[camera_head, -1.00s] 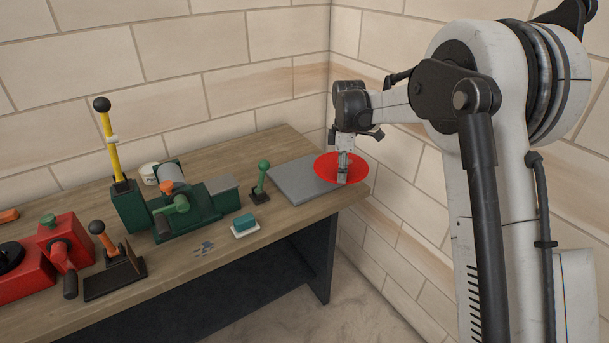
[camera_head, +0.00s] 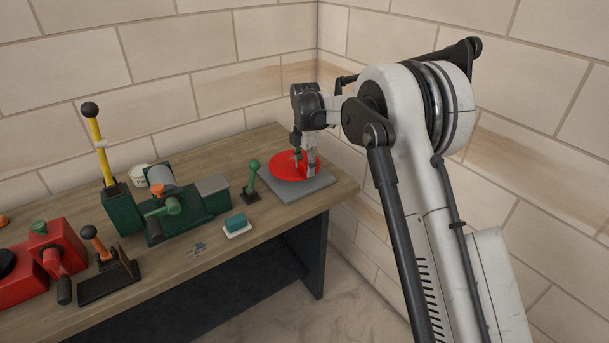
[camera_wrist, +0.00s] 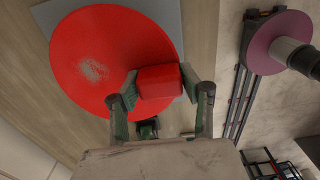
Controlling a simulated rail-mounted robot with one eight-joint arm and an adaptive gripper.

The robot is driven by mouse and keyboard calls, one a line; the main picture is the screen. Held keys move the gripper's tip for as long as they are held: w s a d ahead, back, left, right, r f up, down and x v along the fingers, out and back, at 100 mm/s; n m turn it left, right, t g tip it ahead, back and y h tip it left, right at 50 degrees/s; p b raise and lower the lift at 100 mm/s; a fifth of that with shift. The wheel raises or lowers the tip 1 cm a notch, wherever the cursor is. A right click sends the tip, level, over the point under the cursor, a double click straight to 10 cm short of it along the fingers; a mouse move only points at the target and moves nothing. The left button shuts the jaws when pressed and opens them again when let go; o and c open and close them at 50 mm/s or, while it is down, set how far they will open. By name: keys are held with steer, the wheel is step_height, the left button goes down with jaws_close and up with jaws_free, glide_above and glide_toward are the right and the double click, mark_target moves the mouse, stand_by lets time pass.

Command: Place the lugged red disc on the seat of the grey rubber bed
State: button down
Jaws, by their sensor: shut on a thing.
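The lugged red disc (camera_head: 287,166) is over the grey rubber bed (camera_head: 300,191) at the right end of the bench. My gripper (camera_head: 305,166) is shut on the disc's lug and points down at it. In the wrist view the red block-like lug (camera_wrist: 158,82) sits between the two fingers, and the flat disc (camera_wrist: 100,55) with a pale scuffed patch spreads to the left. The bed's grey edge (camera_wrist: 165,12) shows behind it. I cannot tell whether the disc touches the bed, and the seat is hidden under it.
A green-knobbed lever (camera_head: 252,180) stands just left of the bed. A teal block on a white dish (camera_head: 236,225) is in front of it. A green machine (camera_head: 178,205) and red units (camera_head: 50,262) fill the bench further left. Brick walls meet close behind the bed.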

mark_target(305, 176)
steer(key=shift+f, duration=1.85)
steer(key=shift+f, duration=0.2)
steer(key=c, duration=1)
jaws_free()
steer(key=shift+r, duration=0.1)
steer(key=shift+c, duration=0.2)
